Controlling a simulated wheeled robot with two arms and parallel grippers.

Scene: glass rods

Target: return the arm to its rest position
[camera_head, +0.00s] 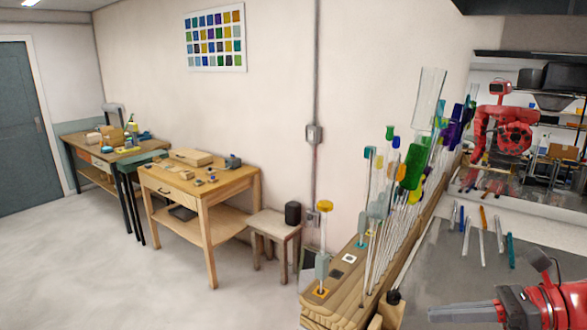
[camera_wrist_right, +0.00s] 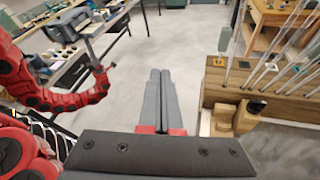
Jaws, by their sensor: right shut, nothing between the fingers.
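My right gripper (camera_head: 432,314) is at the lower right of the head view, over the grey worktop (camera_head: 432,272). Its grey fingers point left, with the red wrist behind them. In the right wrist view the two fingers of the gripper (camera_wrist_right: 160,74) lie side by side, shut and empty, above the floor. They are apart from the wooden rod rack (camera_wrist_right: 226,96) to their right. My left gripper cannot be made out in either view.
The wooden rack (camera_head: 340,312) bears several upright glass rods with coloured tops, close to my right gripper. Several loose rods, one teal (camera_head: 510,250), lie on the worktop. A wooden table (camera_head: 208,190) and a stool (camera_head: 273,222) stand further back. Open floor lies left.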

